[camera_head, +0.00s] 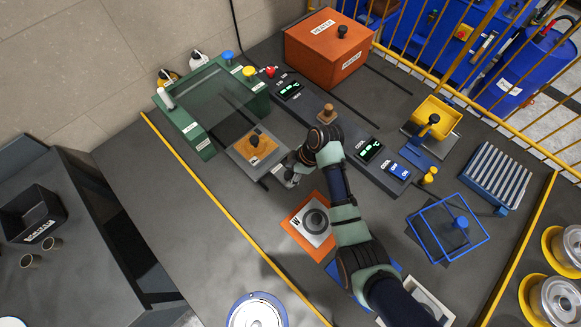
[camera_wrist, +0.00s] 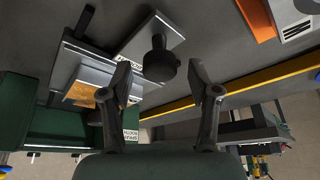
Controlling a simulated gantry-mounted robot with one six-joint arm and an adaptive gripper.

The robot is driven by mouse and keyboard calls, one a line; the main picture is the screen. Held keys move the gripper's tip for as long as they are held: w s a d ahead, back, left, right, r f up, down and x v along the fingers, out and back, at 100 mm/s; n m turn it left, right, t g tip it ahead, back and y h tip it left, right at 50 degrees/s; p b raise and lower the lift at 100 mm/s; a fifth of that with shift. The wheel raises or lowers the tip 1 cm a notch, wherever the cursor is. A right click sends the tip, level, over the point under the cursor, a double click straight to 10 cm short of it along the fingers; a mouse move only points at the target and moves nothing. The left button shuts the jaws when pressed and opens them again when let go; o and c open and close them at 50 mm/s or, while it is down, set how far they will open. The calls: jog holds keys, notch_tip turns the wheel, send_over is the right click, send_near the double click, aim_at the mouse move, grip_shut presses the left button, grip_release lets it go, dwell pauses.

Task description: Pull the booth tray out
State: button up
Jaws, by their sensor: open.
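The booth tray (camera_head: 239,153) is a flat grey plate carrying an orange-brown piece (camera_head: 262,146) with a dark knob. It sits at the open side of the green booth (camera_head: 197,137), with a glassy top. The tray also shows in the wrist view (camera_wrist: 95,75), left of my gripper. A round black knob (camera_wrist: 158,65) stands on a grey plate at the tray's near end. My gripper (camera_wrist: 158,72) is open, and the knob appears between its fingertips without visible contact. In the head view my gripper (camera_head: 289,174) hides the knob.
A dark console (camera_head: 318,112) with displays and a wooden-topped stamp runs beside the tray. An orange mat (camera_head: 292,228) with a round grey piece lies near my arm. An orange heater box (camera_head: 328,50) stands at the back. The counter left of the tray is clear.

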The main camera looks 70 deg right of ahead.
jog(key=v, duration=1.1)
jog(key=w+a+r+t+h, duration=0.1)
jog(key=w+a+r+h, duration=0.15)
jog(key=w+a, duration=0.7)
jog(key=w+a+r+m+t, duration=0.1)
jog(key=a+r+t, duration=0.1)
jog(key=a+r, duration=0.5)
jog(key=w+a+r+m+t, duration=0.2)
jog(key=a+r+t, duration=0.1)
jog(key=a, duration=0.9)
jog(key=w+a+r+m+t, duration=0.1)
jog(key=a+r+t, duration=0.1)
jog(key=a+r, duration=0.55)
notch_tip(320, 180, up, 26)
jog(key=a+p, duration=0.1)
jog(key=p, duration=2.7)
jog(key=shift+w+a+t+y, duration=0.2)
jog(key=shift+a+t+y, duration=0.1)
jog(key=shift+y, duration=0.15)
